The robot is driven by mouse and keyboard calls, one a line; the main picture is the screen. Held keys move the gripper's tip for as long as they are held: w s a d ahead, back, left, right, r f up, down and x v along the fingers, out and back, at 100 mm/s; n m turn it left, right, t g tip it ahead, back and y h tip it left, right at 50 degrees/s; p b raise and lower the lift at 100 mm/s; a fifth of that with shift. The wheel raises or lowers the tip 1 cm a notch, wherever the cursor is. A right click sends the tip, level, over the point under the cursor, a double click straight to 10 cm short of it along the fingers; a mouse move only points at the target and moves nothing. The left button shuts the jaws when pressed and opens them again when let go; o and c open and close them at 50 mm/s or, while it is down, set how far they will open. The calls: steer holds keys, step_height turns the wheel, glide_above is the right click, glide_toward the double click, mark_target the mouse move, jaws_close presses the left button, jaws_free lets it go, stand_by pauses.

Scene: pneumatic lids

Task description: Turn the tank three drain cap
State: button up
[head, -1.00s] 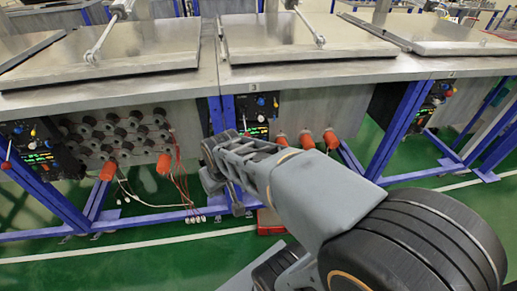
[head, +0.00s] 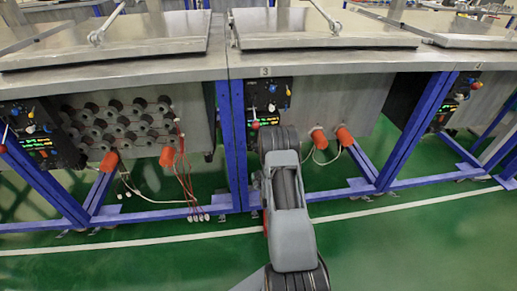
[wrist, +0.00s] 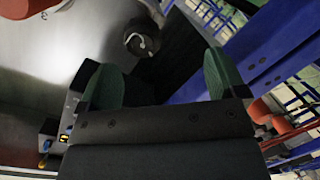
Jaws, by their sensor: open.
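Tank three (head: 340,95) has the label 3 on its front frame. Two orange caps show on its underside front, one (head: 318,138) beside the other (head: 345,136); my arm covers the area to their left. In the wrist view, a dark round fitting (wrist: 142,40) with a pale curved mark sits just beyond my fingertips; I cannot tell for sure whether it is the drain cap. My gripper (wrist: 160,82) is open, with its two green-padded fingers apart and nothing visible between them. In the head view my gripper is hidden behind my arm.
A control panel (head: 268,100) is mounted left on tank three. Blue frame legs (head: 415,130) stand right of it. The tank to the left has several grey round fittings (head: 125,125) and hanging cables (head: 187,180). The green floor (head: 420,240) in front is clear.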

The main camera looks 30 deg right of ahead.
steer(key=shift+n+t+h, duration=0.4)
steer(key=shift+n+t, duration=0.1)
steer(key=shift+t, duration=0.4)
steer(key=b+x, duration=0.1)
steer(key=x, duration=0.3)
steer(key=r+b+x, duration=0.1)
steer(key=x, duration=0.4)
steer(key=r+b+x, duration=0.1)
steer(key=x, duration=0.4)
steer(key=shift+d+r, duration=0.1)
steer(key=shift+d, duration=0.05)
steer(key=shift+c, duration=0.3)
steer(key=c, duration=0.9)
steer(key=shift+o, duration=0.2)
steer(key=shift+b, duration=0.3)
